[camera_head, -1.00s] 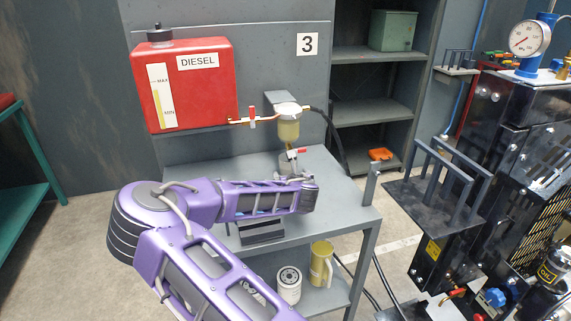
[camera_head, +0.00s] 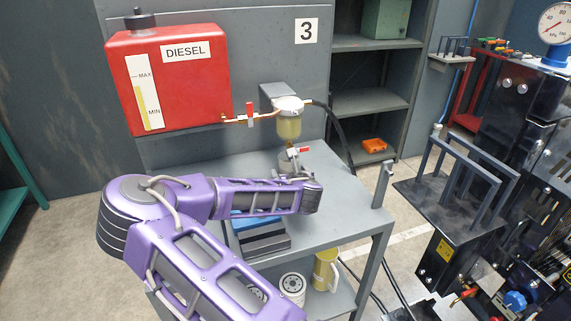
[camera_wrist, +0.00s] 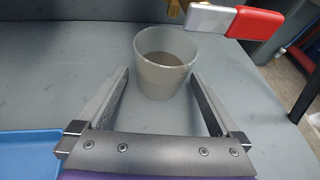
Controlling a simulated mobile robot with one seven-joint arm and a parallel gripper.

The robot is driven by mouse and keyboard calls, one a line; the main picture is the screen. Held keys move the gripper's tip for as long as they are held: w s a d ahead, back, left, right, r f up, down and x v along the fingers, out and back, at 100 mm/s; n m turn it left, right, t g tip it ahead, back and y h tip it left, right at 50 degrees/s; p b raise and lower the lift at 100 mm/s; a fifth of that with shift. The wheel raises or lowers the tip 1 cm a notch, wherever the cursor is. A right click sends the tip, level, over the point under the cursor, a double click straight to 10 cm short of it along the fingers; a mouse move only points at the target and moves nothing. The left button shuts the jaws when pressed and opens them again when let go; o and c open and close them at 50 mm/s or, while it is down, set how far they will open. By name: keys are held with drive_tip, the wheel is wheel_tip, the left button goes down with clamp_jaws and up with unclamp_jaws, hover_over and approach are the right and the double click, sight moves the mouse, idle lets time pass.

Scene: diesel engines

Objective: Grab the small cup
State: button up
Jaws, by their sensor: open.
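The small cup (camera_wrist: 164,72) is a grey, translucent, round vessel standing upright on the grey table, with brownish liquid visible inside. In the wrist view my gripper (camera_wrist: 159,77) is open, with its fingertips on either side of the cup's near part. I cannot tell whether either finger touches it. In the head view the cup (camera_head: 286,163) shows partly behind my purple arm, below the fuel filter (camera_head: 289,127), and my fingers are mostly hidden.
A valve lever with a red grip (camera_wrist: 254,23) hangs close above the cup's right side. A blue tray (camera_wrist: 30,155) lies at left. The red diesel tank (camera_head: 185,85) is at back left. A white filter (camera_head: 292,287) and yellow jug (camera_head: 325,270) stand on the lower shelf.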

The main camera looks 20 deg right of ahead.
drive_tip(key=c, duration=1.5)
drive_tip(key=shift+c, duration=0.3)
drive_tip(key=shift+r, duration=0.15)
drive_tip(key=shift+r, duration=0.45)
drive_tip(key=s, duration=0.4)
drive_tip(key=s+a, duration=0.1)
drive_tip(key=s, duration=0.3)
drive_tip(key=s+a, duration=0.1)
drive_tip(key=s, duration=0.3)
drive_tip(key=shift+s+a+p, duration=0.2)
drive_tip(key=shift+s+p, duration=0.15)
drive_tip(key=shift+p, duration=0.05)
drive_tip(key=shift+r, duration=0.5)
wheel_tip(320, 180, up, 12)
drive_tip(key=p, duration=0.5)
drive_tip(key=shift+r, duration=0.15)
